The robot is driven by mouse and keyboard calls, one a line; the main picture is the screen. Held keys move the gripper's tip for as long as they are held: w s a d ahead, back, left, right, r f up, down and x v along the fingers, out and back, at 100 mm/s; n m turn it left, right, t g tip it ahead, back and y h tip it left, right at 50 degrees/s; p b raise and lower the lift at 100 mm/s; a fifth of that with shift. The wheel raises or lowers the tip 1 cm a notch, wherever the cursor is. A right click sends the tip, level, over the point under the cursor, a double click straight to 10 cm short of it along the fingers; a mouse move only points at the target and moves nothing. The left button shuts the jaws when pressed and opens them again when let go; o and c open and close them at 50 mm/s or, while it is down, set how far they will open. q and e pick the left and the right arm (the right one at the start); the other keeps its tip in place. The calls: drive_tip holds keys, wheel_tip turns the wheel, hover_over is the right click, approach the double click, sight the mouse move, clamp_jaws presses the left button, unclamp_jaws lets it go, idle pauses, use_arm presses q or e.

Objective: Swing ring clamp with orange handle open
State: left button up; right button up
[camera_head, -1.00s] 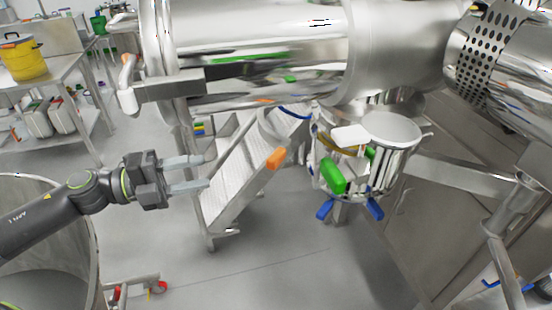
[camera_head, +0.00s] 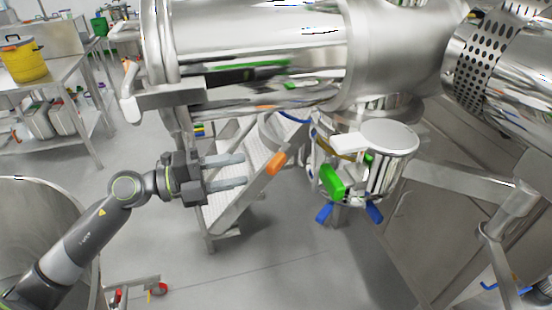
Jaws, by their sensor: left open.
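The orange handle (camera_head: 275,163) of the ring clamp sticks out to the lower left, beneath the large steel vessel. The clamp's ring is hard to make out against the shiny steel around it. My left gripper (camera_head: 243,170) is open and empty, its two fingers pointing right. In the picture its fingertips are just left of the orange handle, with a small gap between. I cannot tell whether they are at the same depth. My right gripper is not in view.
The steel vessel (camera_head: 270,50) spans the top. A steel unit with a green handle (camera_head: 332,182) and blue handles (camera_head: 374,214) is right of the orange handle. A staircase (camera_head: 236,200) stands behind the gripper. A large steel drum (camera_head: 45,215) is at lower left.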

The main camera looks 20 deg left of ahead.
sight(276, 164)
use_arm(q)
drive_tip(key=p+x, duration=0.2)
drive_tip(key=x, duration=0.5)
drive_tip(key=shift+w+d+r+p, duration=0.15)
drive_tip(key=shift+d+p, duration=0.05)
drive_tip(key=shift+p, duration=0.15)
drive_tip(key=shift+x, duration=0.75)
drive_tip(key=shift+c, duration=0.3)
clamp_jaws()
